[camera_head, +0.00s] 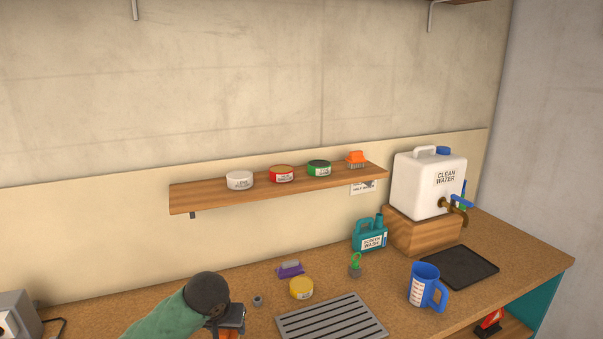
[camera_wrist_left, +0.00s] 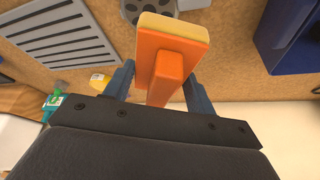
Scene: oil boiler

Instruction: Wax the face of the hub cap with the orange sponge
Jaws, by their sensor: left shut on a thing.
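My left gripper (camera_head: 229,332) is low in the head view, at the bottom edge, shut on the orange sponge (camera_head: 228,336). In the left wrist view, the sponge's orange handle (camera_wrist_left: 170,75) is between my left gripper's two fingers, and its pale yellow pad (camera_wrist_left: 172,28) faces away from the gripper. A grey round part with holes (camera_wrist_left: 130,11), perhaps the hub cap, shows partly at the top of that view, behind the sponge. I cannot tell whether the pad touches it. The hub cap cannot be made out in the head view. My right gripper is not in view.
A yellow tin (camera_head: 301,289), purple brush (camera_head: 290,270) and slatted grey grate (camera_head: 332,318) lie on the bench. A blue jug (camera_head: 424,287) and black tray (camera_head: 459,267) are right.

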